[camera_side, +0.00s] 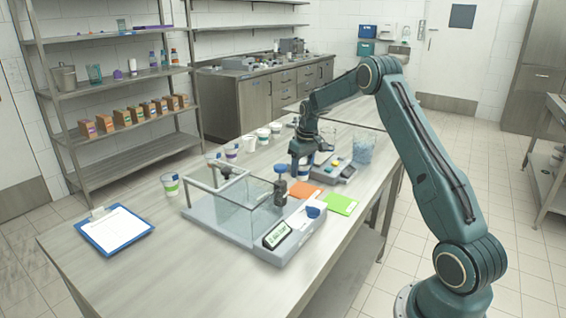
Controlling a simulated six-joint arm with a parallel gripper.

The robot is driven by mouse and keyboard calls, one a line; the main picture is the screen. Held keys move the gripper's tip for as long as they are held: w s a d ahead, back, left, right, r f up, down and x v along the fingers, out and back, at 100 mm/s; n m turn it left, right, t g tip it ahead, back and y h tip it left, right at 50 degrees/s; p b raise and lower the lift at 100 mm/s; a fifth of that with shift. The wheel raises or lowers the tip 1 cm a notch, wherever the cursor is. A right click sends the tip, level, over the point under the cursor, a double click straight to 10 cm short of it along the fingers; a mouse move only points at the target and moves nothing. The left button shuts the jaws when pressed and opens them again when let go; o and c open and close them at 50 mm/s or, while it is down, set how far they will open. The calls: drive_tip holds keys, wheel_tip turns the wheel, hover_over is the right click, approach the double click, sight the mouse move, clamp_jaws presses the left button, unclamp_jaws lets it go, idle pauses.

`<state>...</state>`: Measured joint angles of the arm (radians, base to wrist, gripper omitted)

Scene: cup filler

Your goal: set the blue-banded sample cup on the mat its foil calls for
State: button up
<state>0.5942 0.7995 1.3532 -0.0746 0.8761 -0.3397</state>
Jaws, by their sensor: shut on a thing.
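My gripper (303,158) points down over the bench, behind the orange mat. It is shut on the blue-banded sample cup (304,161), which is mostly hidden by the fingers. The cup's foil cannot be made out, and I cannot tell whether the cup touches the bench. The orange mat (306,190) lies flat just in front of my gripper. The green mat (340,204) lies to its right, nearer the bench's front edge. Both mats look bare.
A glass-walled balance (262,250) with a display stands left of the mats. A keypad device (338,172) and a clear tub of blue pieces (362,148) are right of my gripper. A clipboard (116,229) lies at left.

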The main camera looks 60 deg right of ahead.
sight(302, 178)
drive_tip(key=shift+f, duration=0.1)
drive_tip(key=shift+f, duration=2.05)
drive_tip(key=shift+f, duration=0.2)
drive_tip(key=o, duration=1)
drive_tip(key=shift+r, duration=0.15)
drive_tip(key=r, duration=0.4)
drive_tip(key=s+r, duration=0.1)
drive_tip(key=r, duration=0.7)
drive_tip(key=shift+s+a, duration=0.15)
drive_tip(key=shift+s, duration=0.05)
